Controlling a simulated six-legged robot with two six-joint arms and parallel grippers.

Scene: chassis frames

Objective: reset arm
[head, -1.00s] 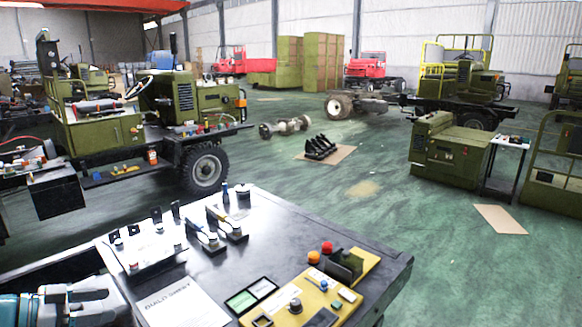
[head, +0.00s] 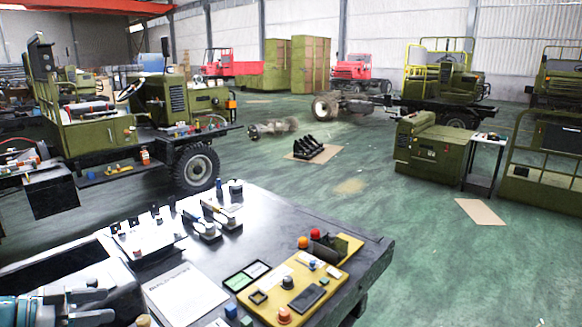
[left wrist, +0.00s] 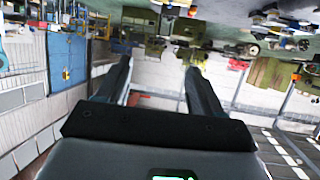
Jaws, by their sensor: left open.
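My left gripper (head: 88,306) shows at the lower left corner of the head view, beside the near end of the dark workbench (head: 272,217). In the left wrist view its two dark fingers (left wrist: 158,80) stand apart with nothing between them. That view is upside down and shows the hall's walls and vehicles beyond the fingers. My right gripper is not in view.
The bench bears a white sheet (head: 186,294), a yellow control panel (head: 327,273) with buttons and a light board (head: 146,237) with small parts. A green truck chassis (head: 95,135) stands behind at left. Green floor (head: 380,205) lies open to the right.

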